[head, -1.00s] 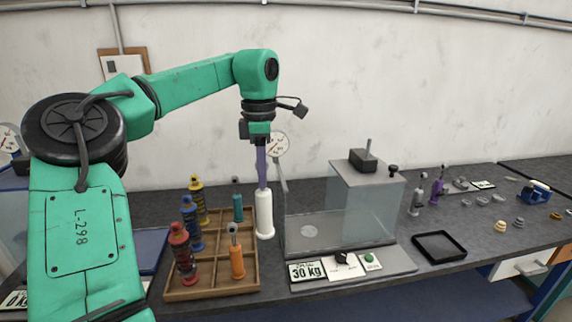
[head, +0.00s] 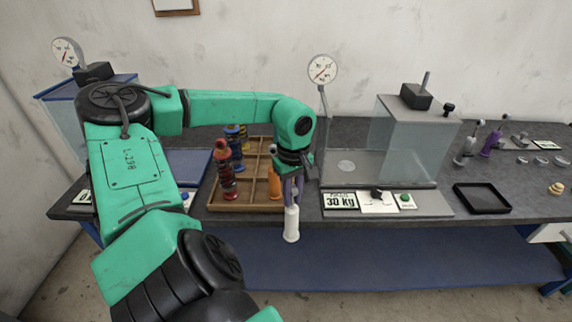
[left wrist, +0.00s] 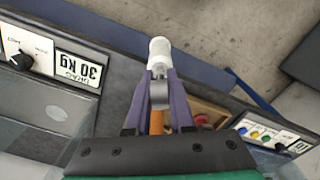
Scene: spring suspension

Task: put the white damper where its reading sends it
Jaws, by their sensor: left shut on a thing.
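My left gripper (head: 292,193) is shut on the white damper (head: 291,224) near its upper end. The damper hangs upright at the bench's front edge, by the front right corner of the wooden tray (head: 245,207). In the left wrist view the white damper (left wrist: 160,52) shows between the purple fingers (left wrist: 156,88). The 30 kg test stand (head: 400,204) has a glass guard, a sign and a round dial (head: 322,69); its needle is too small to read surely. A second dial (head: 66,51) stands at the left stand. My right gripper is out of view.
The tray holds a red damper (head: 224,172), a blue one (head: 234,145) and an orange one (head: 274,184), close to my gripper. A black tray (head: 482,198) lies right of the stand. A purple damper (head: 491,140) stands farther right. Open floor lies in front.

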